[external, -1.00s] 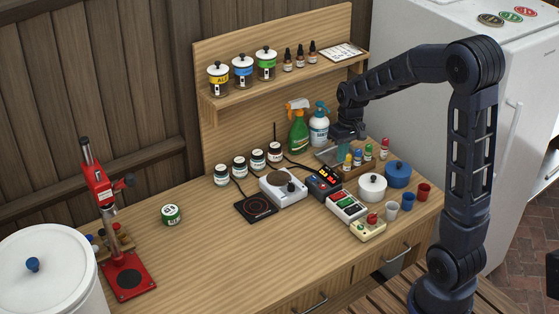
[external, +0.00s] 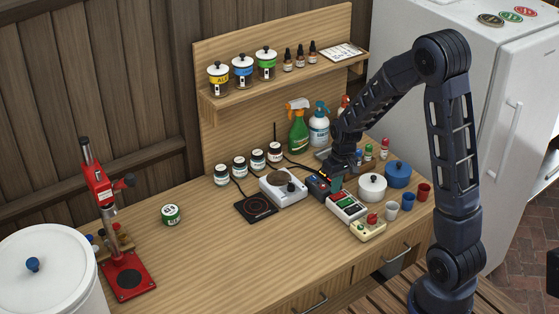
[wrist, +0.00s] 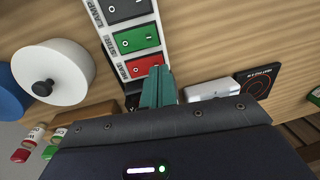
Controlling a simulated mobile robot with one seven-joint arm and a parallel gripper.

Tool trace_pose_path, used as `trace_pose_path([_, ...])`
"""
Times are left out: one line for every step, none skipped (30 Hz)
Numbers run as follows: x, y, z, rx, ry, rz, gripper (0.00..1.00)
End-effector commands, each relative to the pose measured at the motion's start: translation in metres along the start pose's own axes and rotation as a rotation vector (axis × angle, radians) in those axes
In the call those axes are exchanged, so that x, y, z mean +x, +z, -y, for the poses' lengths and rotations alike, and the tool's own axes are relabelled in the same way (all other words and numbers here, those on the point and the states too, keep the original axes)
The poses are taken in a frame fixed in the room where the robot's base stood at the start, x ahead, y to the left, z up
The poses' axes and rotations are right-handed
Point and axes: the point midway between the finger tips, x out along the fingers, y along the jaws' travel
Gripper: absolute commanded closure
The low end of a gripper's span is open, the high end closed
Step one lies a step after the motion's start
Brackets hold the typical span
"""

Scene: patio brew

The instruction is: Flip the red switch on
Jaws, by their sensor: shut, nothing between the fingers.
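The white switch box (external: 357,215) stands on the bench in the external view. In the wrist view it carries a black rocker marked LAMP (wrist: 125,8), a green rocker marked STIR (wrist: 137,39) and the red switch (wrist: 139,66), marked HEAT. My gripper (wrist: 160,72) is shut and empty, its teal fingertips together at the right edge of the red switch. They partly cover that edge, and I cannot tell whether they touch it. In the external view my gripper (external: 337,184) points down over the box's far end. The switch's tilt is unclear.
A white pot (external: 371,188) and a blue pot (external: 398,174) stand right of the box. A cream box with a red button (external: 368,230) is in front. The bench's front left is mostly clear.

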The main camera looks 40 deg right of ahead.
Motion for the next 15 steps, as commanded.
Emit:
trace_pose_path([0.006, 0.000, 0.000, 0.000, 0.000, 0.002, 1.00])
trace_pose_path([0.008, 0.000, 0.000, 0.000, 0.000, 0.001, 1.00])
trace_pose_path([0.011, 0.000, 0.000, 0.000, -0.001, 0.001, 1.00])
trace_pose_path([0.012, 0.000, 0.000, 0.000, -0.001, 0.001, 1.00])
trace_pose_path([0.013, 0.000, 0.000, 0.001, -0.001, 0.000, 1.00])
trace_pose_path([0.015, 0.000, 0.000, 0.001, 0.000, -0.001, 1.00])
trace_pose_path([0.016, 0.000, 0.000, 0.001, 0.000, -0.001, 1.00])
trace_pose_path([0.016, -0.001, 0.000, 0.001, 0.000, -0.001, 1.00])
trace_pose_path([0.017, -0.001, 0.000, 0.001, 0.000, -0.001, 1.00])
trace_pose_path([0.017, -0.001, 0.000, 0.001, 0.000, -0.001, 1.00])
trace_pose_path([0.017, -0.001, 0.000, 0.001, 0.000, -0.001, 1.00])
trace_pose_path([0.017, -0.001, 0.000, 0.001, 0.000, -0.001, 1.00])
trace_pose_path([0.017, 0.000, 0.000, 0.001, 0.000, -0.001, 1.00])
trace_pose_path([0.017, -0.001, 0.000, 0.001, 0.000, -0.001, 1.00])
trace_pose_path([0.017, 0.000, 0.000, 0.001, 0.000, -0.001, 1.00])
